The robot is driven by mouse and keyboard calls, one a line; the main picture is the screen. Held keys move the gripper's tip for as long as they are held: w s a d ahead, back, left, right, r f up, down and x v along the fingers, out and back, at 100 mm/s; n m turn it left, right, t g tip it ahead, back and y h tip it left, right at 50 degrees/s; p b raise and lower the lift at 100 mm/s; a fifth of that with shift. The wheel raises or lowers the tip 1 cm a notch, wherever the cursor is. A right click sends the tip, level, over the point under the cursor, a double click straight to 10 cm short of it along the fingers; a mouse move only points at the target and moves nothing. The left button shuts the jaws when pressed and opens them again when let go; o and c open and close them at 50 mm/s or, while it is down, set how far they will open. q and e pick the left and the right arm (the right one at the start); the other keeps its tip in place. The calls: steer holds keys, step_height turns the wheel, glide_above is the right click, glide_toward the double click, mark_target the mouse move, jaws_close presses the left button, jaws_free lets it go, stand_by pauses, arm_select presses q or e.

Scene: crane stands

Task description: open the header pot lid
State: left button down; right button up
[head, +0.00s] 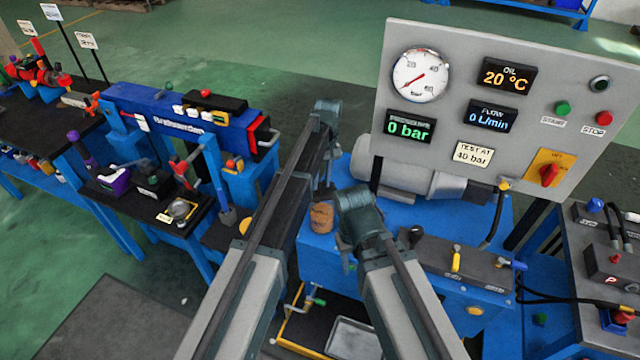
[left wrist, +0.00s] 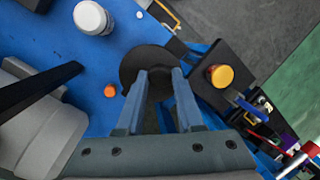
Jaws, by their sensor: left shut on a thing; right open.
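In the left wrist view, a dark round disc (left wrist: 133,62), apparently the header pot lid, lies at the tips of my left gripper (left wrist: 160,75). The fingers are shut on a dark part of it and hide some of its near side. What lies under the disc is hidden. In the head view, my left gripper (head: 325,187) points down over the blue stand (head: 335,265), just above a brown round block (head: 321,215). The disc cannot be made out there. My right gripper (head: 348,258) is lower and nearer, open, its fingers mostly hidden by its wrist.
A bench (head: 178,215) with small parts is at the left.

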arm_select(q)
steer(key=shift+w+d+r+g, duration=0.2)
steer(key=shift+w+r+g, duration=0.1)
steer(key=shift+w+g, duration=0.35)
steer(key=shift+s+r, duration=0.1)
steer(key=c, duration=0.5)
jaws_free()
steer(key=shift+c, duration=0.2)
steer(key=p+v, duration=1.2)
steer(key=v, duration=0.1)
steer(key=shift+w+d+r+p, duration=0.3)
steer(key=shift+p, duration=0.05)
